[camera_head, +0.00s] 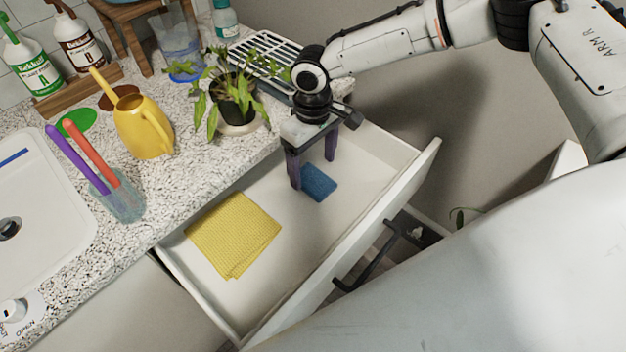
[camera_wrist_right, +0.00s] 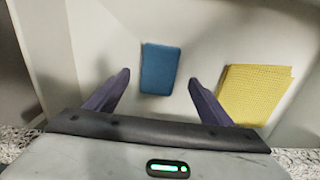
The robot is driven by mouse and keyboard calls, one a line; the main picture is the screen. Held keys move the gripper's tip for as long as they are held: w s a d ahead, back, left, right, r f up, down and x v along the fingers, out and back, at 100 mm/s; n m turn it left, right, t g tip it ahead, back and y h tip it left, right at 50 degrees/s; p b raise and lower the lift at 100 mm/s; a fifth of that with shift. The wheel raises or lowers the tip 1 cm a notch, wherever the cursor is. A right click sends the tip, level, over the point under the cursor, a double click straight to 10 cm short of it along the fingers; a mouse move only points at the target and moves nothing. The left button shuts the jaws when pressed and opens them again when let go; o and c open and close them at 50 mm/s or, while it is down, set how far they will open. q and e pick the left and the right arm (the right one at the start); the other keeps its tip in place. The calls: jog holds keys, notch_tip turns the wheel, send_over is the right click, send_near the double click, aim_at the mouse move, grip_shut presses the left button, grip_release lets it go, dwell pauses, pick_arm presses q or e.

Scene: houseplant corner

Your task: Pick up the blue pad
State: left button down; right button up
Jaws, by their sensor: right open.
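The blue pad (camera_head: 318,183) lies flat on the floor of the open white drawer, toward its back right end. It also shows in the right wrist view (camera_wrist_right: 161,70), lying between and beyond my two fingertips. My right gripper (camera_head: 312,174) is open and empty, pointing down into the drawer above the pad. In the right wrist view its purple fingers (camera_wrist_right: 159,79) are spread on either side of the pad, apart from it. My left gripper is not in either view.
A folded yellow cloth (camera_head: 234,234) lies in the same drawer (camera_head: 392,198), left of the pad. On the speckled counter stand a potted plant (camera_head: 236,103), close to my right wrist, a yellow watering can (camera_head: 144,128) and a cup (camera_head: 121,203) with tools.

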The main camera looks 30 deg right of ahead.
aim_at(315, 180)
notch_tip(315, 180, down, 4)
jog(key=shift+s+d+f, duration=0.15)
jog(key=shift+f, duration=0.05)
jog(key=c, duration=1.1)
jog(key=shift+r, duration=0.1)
notch_tip(315, 180, up, 18)
jog(key=shift+p, duration=0.5)
